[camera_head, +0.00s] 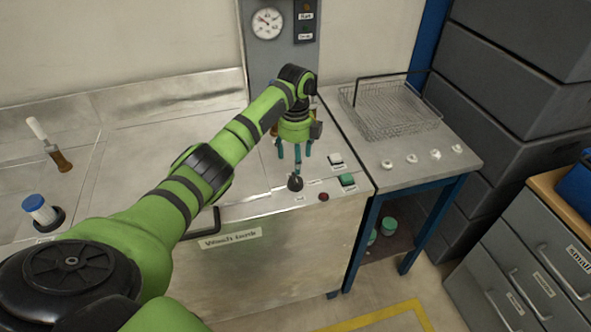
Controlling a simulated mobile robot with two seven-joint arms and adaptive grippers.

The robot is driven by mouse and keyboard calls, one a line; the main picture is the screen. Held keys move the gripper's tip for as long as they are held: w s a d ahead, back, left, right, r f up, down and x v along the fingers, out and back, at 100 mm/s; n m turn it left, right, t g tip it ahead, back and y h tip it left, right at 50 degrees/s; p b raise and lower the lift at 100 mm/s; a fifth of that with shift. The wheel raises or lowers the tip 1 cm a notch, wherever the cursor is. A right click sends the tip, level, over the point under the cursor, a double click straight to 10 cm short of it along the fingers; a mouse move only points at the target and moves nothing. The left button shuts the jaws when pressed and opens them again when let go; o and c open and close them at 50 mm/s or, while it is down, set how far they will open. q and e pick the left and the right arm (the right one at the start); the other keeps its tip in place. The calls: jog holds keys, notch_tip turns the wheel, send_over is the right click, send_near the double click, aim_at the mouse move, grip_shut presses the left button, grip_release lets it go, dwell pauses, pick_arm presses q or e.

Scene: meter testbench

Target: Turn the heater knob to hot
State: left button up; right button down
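The heater knob (295,183) is a small black knob on the metal top of the wash tank, near its front right edge. Small labels lie beside it, too small to read, so I cannot tell its setting. My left gripper (294,163) points down just above and behind the knob in the picture. Its teal fingers are spread apart with nothing seen between them. The fingertips look close to the knob, but I cannot tell whether they touch it. My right gripper is not in view.
Right of the knob are a red button (323,197), a green button (347,180) and a white switch (335,159). A wire basket (390,112) stands on the side table. A gauge panel (267,60) rises behind. A brush (50,147) lies at left.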

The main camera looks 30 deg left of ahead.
pick_arm(q)
jog(key=shift+r, duration=1.5)
jog(key=shift+f, duration=0.1)
